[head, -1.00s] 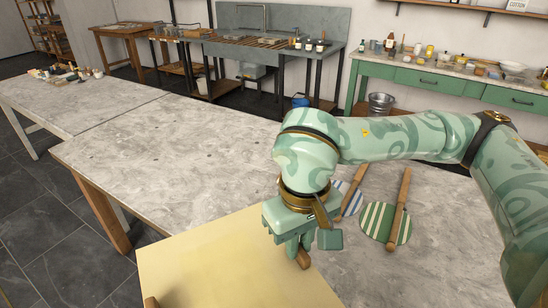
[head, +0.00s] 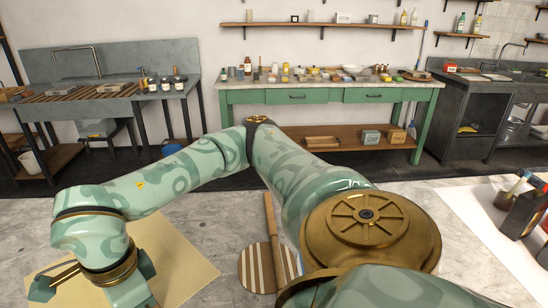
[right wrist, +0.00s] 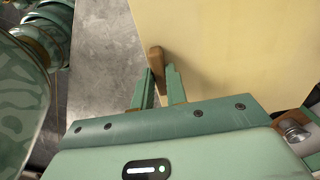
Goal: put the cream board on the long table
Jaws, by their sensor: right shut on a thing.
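The cream board (head: 190,258) is a large flat pale-yellow sheet at the lower left of the head view, partly hidden by my right arm. It fills much of the right wrist view (right wrist: 225,50), with a wooden handle (right wrist: 156,58) at its edge. My right gripper (right wrist: 158,78) is shut on that handle. My left gripper is not in view.
A striped round paddle (head: 257,272) with a wooden handle lies right of the board, with another partly hidden beside it. A white sheet (head: 490,235) with dark containers is at the right. A green table (head: 330,95) covered with bottles and jars stands by the back wall.

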